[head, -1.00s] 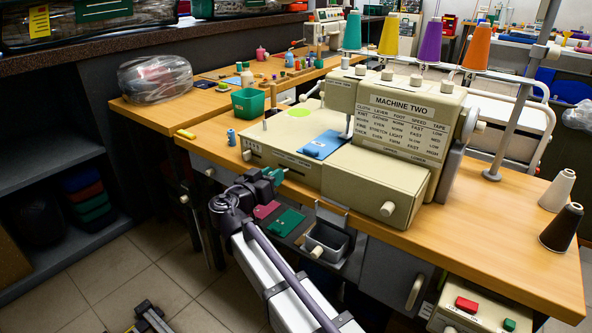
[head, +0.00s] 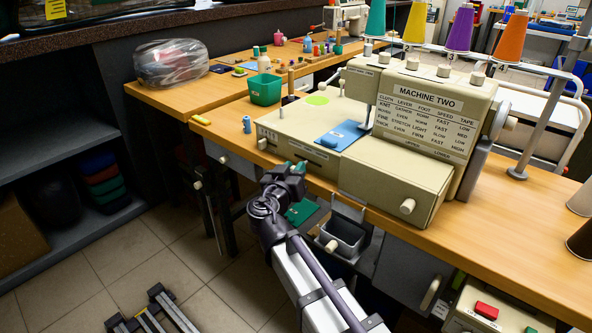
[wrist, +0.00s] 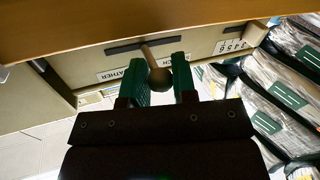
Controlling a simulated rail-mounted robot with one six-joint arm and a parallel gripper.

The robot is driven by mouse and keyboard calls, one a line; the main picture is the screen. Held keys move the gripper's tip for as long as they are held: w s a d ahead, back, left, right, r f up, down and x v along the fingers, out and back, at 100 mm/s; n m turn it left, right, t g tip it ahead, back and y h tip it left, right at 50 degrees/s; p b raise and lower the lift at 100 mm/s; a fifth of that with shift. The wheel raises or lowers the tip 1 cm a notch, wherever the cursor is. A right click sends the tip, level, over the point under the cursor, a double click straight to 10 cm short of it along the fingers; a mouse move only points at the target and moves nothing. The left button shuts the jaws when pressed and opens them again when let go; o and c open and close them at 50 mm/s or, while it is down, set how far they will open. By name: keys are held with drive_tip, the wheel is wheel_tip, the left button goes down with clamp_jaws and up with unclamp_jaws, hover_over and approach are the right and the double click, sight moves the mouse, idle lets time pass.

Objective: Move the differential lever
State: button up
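The differential lever (wrist: 160,77) shows in the wrist view as a thin stick with a round knob, sticking out of a dark slot in a cream front panel. In the head view my gripper hides it. The panel is the lower front of the cream machine marked MACHINE TWO (head: 300,148). My gripper (wrist: 160,68) has two green fingers, one on each side of the knob. I cannot tell whether both press on it. In the head view my gripper (head: 297,168) is at the machine's front, beside the table edge. A scale of numbers (wrist: 230,45) shows at the panel's right in the wrist view.
The wooden table edge (wrist: 100,25) runs close to my fingers in the wrist view. A grey bin (head: 342,238) and a green card (head: 301,212) are below the table by my arm. Bagged comforters (wrist: 285,95) fill the wrist view's right side.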

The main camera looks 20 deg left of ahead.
drive_tip(key=o, duration=0.5)
drive_tip(key=shift+c, duration=0.2)
drive_tip(key=s, duration=1)
drive_tip(key=shift+s+a, duration=0.25)
drive_tip(key=shift+s, duration=0.1)
